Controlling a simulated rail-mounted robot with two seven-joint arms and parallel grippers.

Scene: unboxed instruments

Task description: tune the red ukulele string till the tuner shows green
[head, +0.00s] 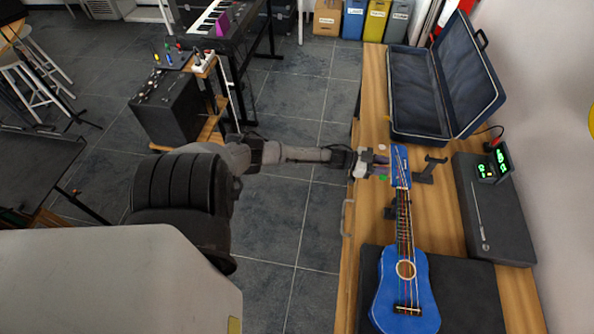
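A blue ukulele (392,281) lies on the wooden bench, its body toward the front on a dark mat and its headstock (400,153) toward the back. Coloured strings, a red one among them, run along the neck. My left gripper (376,164) is at the left side of the headstock, around its tuning pegs; whether it is shut on a peg is too small to tell. A green peg (383,178) shows just below it. The small black tuner (493,164) at the right has a lit green display; its reading is too small to make out. My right gripper is out of view.
An open blue instrument case (418,92) stands behind the ukulele. A black stand (430,169) is right of the headstock. A dark flat box (493,215) lies along the wall. The bench's left edge (349,215) is close under my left arm.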

